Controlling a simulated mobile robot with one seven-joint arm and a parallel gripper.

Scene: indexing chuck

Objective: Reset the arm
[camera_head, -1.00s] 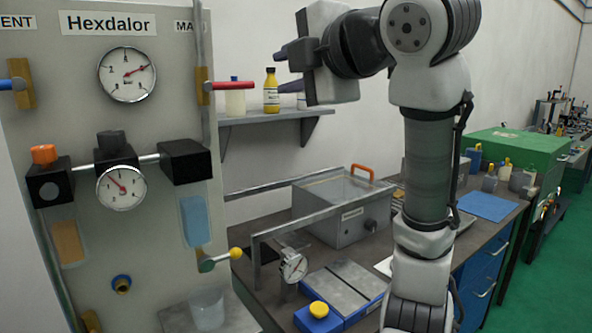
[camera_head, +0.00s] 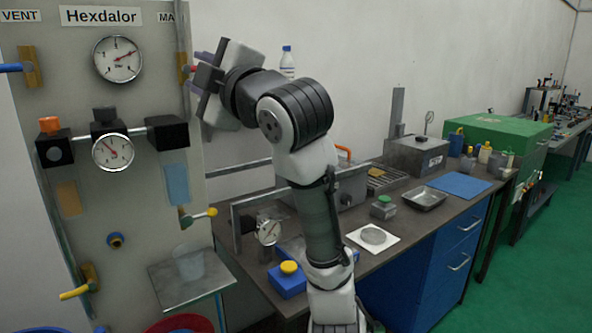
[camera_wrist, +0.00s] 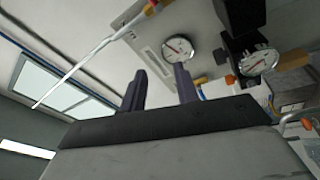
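My gripper (camera_head: 197,73) is raised at the right edge of the grey Hexdalor panel (camera_head: 80,215), at about the height of its upper gauge (camera_head: 118,59). My arm rises from the lower middle of the head view and bends left toward the panel. In the wrist view my gripper (camera_wrist: 160,85) shows two dark fingers apart with nothing between them. The panel's gauges are beyond the fingers there, including a round gauge (camera_wrist: 178,50).
A workbench (camera_head: 415,245) stands right of the panel, with a grey lidded box (camera_head: 345,190), a dial gauge (camera_head: 268,232), a metal tray (camera_head: 423,199) and a blue mat (camera_head: 458,186). Green floor is open at right.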

